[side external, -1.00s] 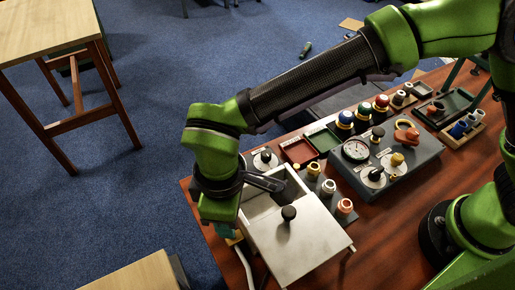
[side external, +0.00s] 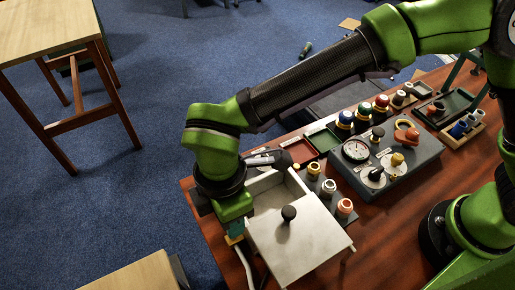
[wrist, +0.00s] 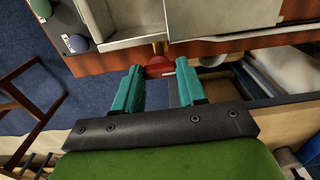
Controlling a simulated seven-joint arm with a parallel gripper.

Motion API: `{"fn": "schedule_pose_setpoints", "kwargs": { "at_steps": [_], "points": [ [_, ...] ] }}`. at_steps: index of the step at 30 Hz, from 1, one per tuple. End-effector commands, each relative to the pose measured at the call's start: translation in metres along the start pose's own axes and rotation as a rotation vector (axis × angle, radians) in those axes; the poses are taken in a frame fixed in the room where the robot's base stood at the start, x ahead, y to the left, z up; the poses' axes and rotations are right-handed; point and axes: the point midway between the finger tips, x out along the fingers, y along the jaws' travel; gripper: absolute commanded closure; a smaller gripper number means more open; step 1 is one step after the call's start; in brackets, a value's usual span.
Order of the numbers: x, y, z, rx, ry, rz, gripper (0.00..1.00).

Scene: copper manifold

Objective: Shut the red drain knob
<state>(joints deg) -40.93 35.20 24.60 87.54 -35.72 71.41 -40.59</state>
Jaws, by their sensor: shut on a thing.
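The red drain knob (wrist: 158,68) shows in the wrist view below a brass fitting (wrist: 159,48) on the front of the metal box. My gripper (wrist: 158,72) has its teal fingers on either side of the knob and is shut on it. In the side view my gripper (side external: 236,230) hangs at the near-left side of the metal box (side external: 258,193). The knob cannot be made out there, hidden by my gripper. How far the knob is turned cannot be told.
A pale lid with a black knob (side external: 289,213) covers part of the box. Small fittings (side external: 328,187), a green tray (side external: 323,140) and a gauge panel (side external: 375,165) stand on the wooden table to the right. Blue floor (side external: 130,210) lies open to the left.

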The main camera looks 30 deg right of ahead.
Motion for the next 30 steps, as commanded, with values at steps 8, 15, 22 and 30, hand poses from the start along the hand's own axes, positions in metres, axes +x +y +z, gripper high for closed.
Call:
{"fn": "schedule_pose_setpoints", "kwargs": {
  "at_steps": [8,15,22,30],
  "points": [
    [0.0000,-0.0003,0.0009,-0.013,-0.003,-0.001,0.90],
    [0.0001,-0.0002,0.0009,-0.013,-0.003,-0.001,0.53],
    [0.0000,-0.0001,0.0005,-0.012,-0.002,0.000,0.34],
    [-0.0057,0.0003,-0.0001,-0.012,0.000,0.001,0.34]
  ]
}}
